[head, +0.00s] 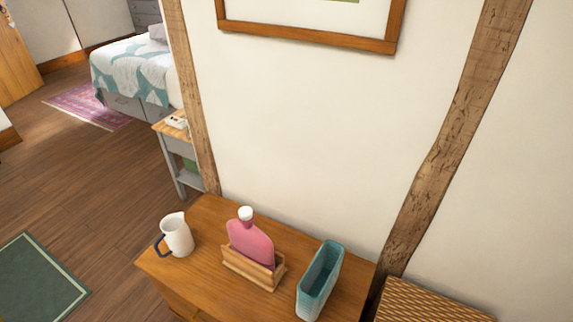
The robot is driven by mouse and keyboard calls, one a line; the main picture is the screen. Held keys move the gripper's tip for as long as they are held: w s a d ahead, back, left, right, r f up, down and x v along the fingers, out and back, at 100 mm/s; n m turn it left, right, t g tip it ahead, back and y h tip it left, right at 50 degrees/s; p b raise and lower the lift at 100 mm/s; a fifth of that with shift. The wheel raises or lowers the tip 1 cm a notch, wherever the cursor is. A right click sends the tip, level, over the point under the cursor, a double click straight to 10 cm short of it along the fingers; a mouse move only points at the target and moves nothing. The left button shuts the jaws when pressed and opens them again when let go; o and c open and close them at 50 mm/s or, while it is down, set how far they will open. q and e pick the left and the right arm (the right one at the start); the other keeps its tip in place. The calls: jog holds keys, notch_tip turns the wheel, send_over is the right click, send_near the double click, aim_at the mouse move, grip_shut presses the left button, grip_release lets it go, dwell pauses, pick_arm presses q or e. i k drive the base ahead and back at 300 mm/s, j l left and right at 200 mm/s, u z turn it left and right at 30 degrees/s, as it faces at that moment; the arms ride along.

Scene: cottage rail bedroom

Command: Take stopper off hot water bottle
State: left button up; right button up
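A pink hot water bottle (251,246) stands upright in a wooden rack (238,266) on top of a wooden cabinet (202,212). A white stopper (246,213) sits on the bottle's neck at the top. The rack hides the lower part of the bottle. Neither of my grippers shows in the head view.
A white jug (177,236) with a dark blue handle stands left of the bottle. A teal basket (320,281) stands to its right. A wall with wooden beams (433,160) rises behind the cabinet. A woven surface (432,303) lies at the lower right.

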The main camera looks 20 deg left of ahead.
aim_at(248, 241)
jog(key=u, duration=1.05)
